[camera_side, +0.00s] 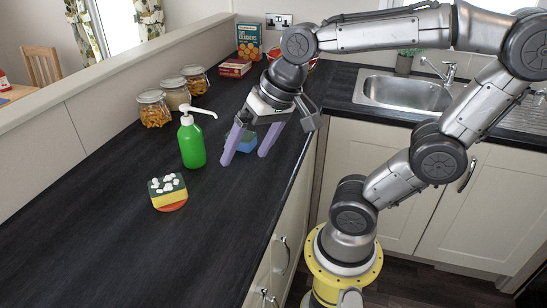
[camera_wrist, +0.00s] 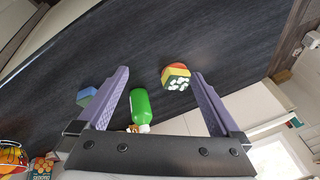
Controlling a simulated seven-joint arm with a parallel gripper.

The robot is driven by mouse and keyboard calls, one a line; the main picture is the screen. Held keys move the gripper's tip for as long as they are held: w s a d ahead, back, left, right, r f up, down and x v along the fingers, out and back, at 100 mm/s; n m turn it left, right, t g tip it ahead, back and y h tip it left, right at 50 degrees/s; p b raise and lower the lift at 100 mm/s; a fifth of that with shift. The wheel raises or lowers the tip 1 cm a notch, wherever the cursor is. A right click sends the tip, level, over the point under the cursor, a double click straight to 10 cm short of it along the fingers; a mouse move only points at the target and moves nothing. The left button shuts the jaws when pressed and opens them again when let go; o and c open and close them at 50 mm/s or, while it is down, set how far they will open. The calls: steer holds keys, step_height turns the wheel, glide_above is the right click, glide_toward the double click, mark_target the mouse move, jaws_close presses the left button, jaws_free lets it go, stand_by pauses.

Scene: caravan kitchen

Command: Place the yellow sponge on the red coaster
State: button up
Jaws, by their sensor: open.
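The yellow sponge (camera_side: 170,197), with a dark green top and white bits on it, rests on the red coaster (camera_side: 174,208). The coaster's rim shows along the sponge's near edge; the rest is covered. In the wrist view the sponge (camera_wrist: 172,83) and a strip of the coaster (camera_wrist: 177,66) appear between the finger lines, farther off. My gripper (camera_side: 245,157) is open with nothing between its purple fingers. It is above the counter, to the right of the sponge and clear of it. Both fingers also show in the wrist view (camera_wrist: 160,74).
A green pump bottle (camera_side: 192,146) stands between the sponge and my gripper. A blue sponge-like block (camera_side: 247,142) is behind my fingers. Several food jars (camera_side: 154,109) line the wall side. The dark counter (camera_side: 95,235) is clear at the near left; its front edge drops off at right.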

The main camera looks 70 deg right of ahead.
steer(key=s+n, duration=0.1)
steer(key=n, duration=0.1)
steer(key=s+f+n, duration=0.1)
steer(key=s+n, duration=0.3)
steer(key=shift+d+f+t+h, duration=0.25)
steer(key=shift+f+t+h, duration=0.05)
steer(key=shift+t, duration=0.1)
stand_by(0.7)
